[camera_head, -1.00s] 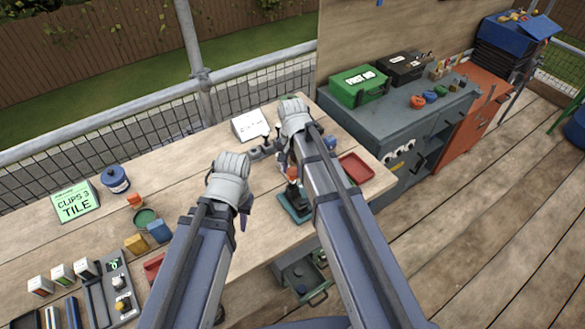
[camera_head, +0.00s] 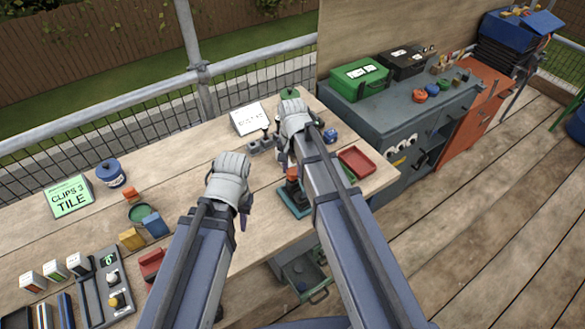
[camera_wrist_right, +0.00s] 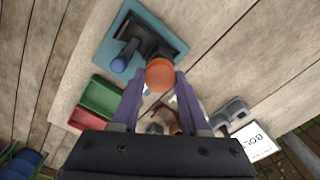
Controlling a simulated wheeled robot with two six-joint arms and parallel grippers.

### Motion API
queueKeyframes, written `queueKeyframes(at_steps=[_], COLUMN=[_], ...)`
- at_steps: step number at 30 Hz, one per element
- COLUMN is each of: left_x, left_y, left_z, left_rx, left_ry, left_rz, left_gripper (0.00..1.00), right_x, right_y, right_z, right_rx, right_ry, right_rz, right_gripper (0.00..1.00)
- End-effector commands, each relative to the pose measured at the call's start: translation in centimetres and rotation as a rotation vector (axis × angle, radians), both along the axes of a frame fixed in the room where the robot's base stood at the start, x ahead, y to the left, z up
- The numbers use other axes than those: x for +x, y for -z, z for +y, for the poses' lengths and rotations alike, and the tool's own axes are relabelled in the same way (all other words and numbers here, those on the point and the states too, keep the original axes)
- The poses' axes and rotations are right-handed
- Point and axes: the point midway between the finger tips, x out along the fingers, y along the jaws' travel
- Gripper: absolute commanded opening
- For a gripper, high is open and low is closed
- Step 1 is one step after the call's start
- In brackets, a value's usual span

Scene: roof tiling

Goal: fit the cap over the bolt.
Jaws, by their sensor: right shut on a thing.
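An orange cap (camera_wrist_right: 160,73) is between the purple fingertips of my right gripper (camera_wrist_right: 158,82) in the right wrist view, and the gripper is shut on it. I cannot make out the bolt; the cap and fingers hide that spot. My left gripper (camera_head: 241,212) is over the bench, its fingers mostly hidden behind its arm.
A red tray (camera_head: 357,162) lies right of my right arm, near the bench's edge. A white sign (camera_head: 249,119) and grey blocks (camera_head: 258,145) stand behind. Blocks, a blue pot (camera_head: 110,174) and a green sign (camera_head: 71,196) occupy the left.

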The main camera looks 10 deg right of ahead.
Motion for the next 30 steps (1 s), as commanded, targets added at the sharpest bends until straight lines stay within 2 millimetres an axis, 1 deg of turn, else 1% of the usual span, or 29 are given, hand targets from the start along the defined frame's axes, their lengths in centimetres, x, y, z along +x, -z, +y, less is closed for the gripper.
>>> queueKeyframes(at_steps=[11,30], left_x=[0.0,0.0], left_y=[0.0,0.81], left_z=[0.0,0.0], left_rx=[0.0,0.0], left_ry=[0.0,0.0], left_rz=[0.0,0.0], left_gripper=[0.27,0.27], right_x=[-0.01,0.0], right_y=[0.0,0.8], right_z=[0.01,0.0], right_rx=[0.0,0.0], right_ry=[0.0,0.0], right_rz=[0.0,0.0], right_gripper=[0.0,0.0])
